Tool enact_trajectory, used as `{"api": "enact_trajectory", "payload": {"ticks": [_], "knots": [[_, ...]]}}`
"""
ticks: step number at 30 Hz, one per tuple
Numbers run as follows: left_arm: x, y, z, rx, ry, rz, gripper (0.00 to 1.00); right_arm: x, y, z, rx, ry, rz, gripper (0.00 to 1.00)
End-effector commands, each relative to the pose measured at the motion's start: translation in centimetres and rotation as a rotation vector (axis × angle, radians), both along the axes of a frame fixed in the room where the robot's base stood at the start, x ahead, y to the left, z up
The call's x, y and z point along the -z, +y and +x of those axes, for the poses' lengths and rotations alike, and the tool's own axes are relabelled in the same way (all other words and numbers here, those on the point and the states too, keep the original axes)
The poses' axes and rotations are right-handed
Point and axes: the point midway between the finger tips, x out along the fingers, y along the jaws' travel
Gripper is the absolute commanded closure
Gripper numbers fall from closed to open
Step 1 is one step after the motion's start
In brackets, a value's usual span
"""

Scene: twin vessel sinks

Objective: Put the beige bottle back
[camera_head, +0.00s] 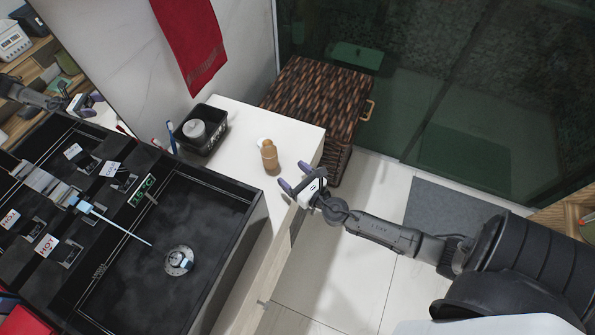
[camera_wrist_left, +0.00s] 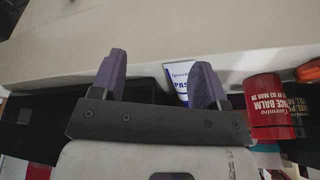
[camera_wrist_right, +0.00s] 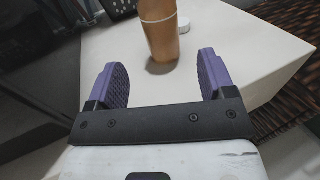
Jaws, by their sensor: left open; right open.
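The beige bottle (camera_head: 269,157) stands upright on the white counter (camera_head: 300,135), right of the black sink. My right gripper (camera_head: 295,177) is open and empty at the counter's front edge, its fingers pointing towards the bottle. In the right wrist view the bottle (camera_wrist_right: 161,30) stands beyond the open fingers (camera_wrist_right: 164,76), between their lines and apart from them; its top is cut off. My left gripper (camera_wrist_left: 160,75) is open in the left wrist view, with a white-and-blue tube (camera_wrist_left: 180,80) behind its right finger. The head view does not clearly show the left gripper.
A small white round object (camera_wrist_right: 184,24) sits behind the bottle. A black basket (camera_head: 214,143) holding a grey-white round item stands at the counter's back left. A wicker hamper (camera_head: 315,95) stands behind the counter.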

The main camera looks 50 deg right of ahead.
Motion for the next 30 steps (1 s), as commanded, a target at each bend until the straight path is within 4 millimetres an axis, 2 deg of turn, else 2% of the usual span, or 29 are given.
{"api": "enact_trajectory", "payload": {"ticks": [5,8,11,15,17,18,21,25,30], "knots": [[0.0,-0.2,0.0,-0.004,0.001,-0.006,0.32,-0.1,0.0,-0.5,0.011,-0.004,0.030,0.24],[0.0,-0.2,0.0,-0.004,0.001,-0.006,0.32,-0.7,0.0,-1.3,0.078,-0.024,0.201,0.24],[0.0,-0.2,0.0,-0.004,0.001,-0.005,0.32,-1.1,-0.2,-3.1,0.223,-0.059,0.556,0.24],[0.0,-0.1,0.0,-0.002,0.001,-0.004,0.32,-0.1,0.2,-7.4,0.531,-0.097,1.201,0.24],[0.0,-0.1,0.0,-0.001,0.001,-0.002,0.32,0.6,1.1,-9.5,0.681,-0.100,1.457,0.24],[0.0,0.0,0.0,-0.001,0.001,0.000,0.32,1.1,1.9,-10.9,0.786,-0.099,1.615,0.24],[0.1,0.1,0.0,0.002,0.002,0.003,0.32,2.0,4.5,-14.4,1.049,-0.080,1.940,0.24],[0.1,0.2,0.0,0.004,0.001,0.007,0.32,2.2,8.0,-18.3,1.362,-0.035,2.209,0.24],[0.1,0.2,0.0,0.005,0.001,0.007,0.32,1.6,11.1,-21.5,1.642,0.020,2.355,0.24]]}}
